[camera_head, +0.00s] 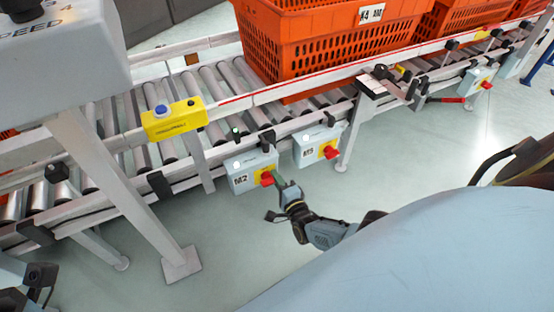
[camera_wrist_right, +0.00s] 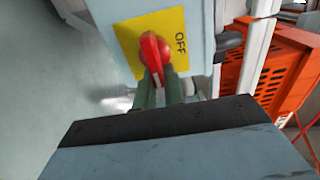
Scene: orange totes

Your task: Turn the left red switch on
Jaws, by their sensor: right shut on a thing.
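The left red switch (camera_head: 267,178) sits on a yellow plate on the front of a grey box (camera_head: 240,171) marked M2 or similar. In the right wrist view the red switch (camera_wrist_right: 155,50) shows large on its yellow plate (camera_wrist_right: 124,38), with the word OFF beside it. My right gripper (camera_head: 279,180) is at this switch, with its green fingers (camera_wrist_right: 160,92) closed on the knob's lower part. The fingertips are partly hidden by the knob. My left gripper is not clearly visible; only dark arm parts show at the lower left in the head view.
A second grey box (camera_head: 308,146) with a red switch (camera_head: 330,152) hangs just to the right. Above runs a roller conveyor (camera_head: 215,85) with an orange tote (camera_head: 330,50). A yellow button box (camera_head: 174,119) sits on the rail. The floor (camera_head: 420,165) in front is clear.

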